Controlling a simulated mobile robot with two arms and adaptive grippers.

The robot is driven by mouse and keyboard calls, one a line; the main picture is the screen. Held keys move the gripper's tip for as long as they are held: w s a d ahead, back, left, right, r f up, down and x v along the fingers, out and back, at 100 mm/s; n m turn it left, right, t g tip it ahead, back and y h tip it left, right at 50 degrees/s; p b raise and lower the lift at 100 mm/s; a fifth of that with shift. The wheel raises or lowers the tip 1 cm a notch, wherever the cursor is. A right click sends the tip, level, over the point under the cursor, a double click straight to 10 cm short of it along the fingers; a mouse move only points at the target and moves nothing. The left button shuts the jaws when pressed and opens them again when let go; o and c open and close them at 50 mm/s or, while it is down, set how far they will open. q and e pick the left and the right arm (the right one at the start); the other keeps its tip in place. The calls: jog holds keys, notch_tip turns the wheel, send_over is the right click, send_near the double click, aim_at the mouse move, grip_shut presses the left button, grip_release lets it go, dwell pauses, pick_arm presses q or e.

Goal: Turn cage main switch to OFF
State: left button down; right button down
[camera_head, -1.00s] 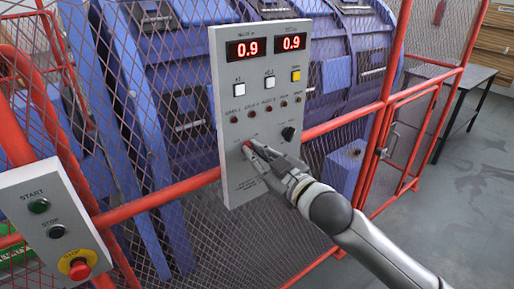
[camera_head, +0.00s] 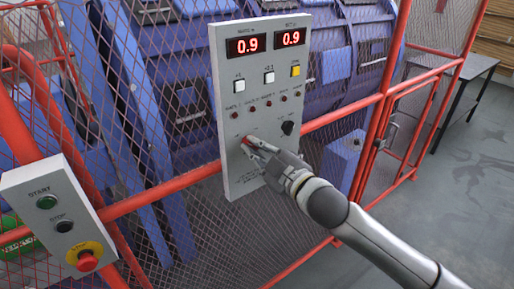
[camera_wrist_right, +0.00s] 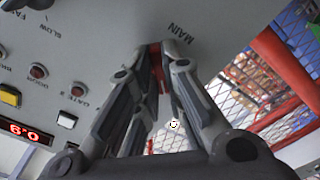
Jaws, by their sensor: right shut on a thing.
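The grey control panel (camera_head: 262,170) hangs on the red fence, with two red displays (camera_head: 265,42) reading 0.9. The cage main switch is a red knob (camera_head: 248,142) at the panel's lower left. It also shows in the right wrist view as a red handle (camera_wrist_right: 157,70) beside the label MAIN. My right gripper (camera_head: 252,147) is at the panel with its fingertips on this knob. In the right wrist view my right gripper (camera_wrist_right: 160,52) has its fingers closed on both sides of the red handle. The fingers hide part of it. My left gripper is not in view.
A black selector knob (camera_head: 288,127) sits just right of the red one. Buttons and small lamps fill the panel above. A START/STOP box (camera_head: 60,215) with a red emergency button (camera_head: 87,262) is at lower left. Red fence rails (camera_head: 340,113) and mesh lie behind.

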jog(key=c, duration=1.5)
grip_release()
jog(key=shift+c, duration=0.2)
jog(key=v, duration=1.2)
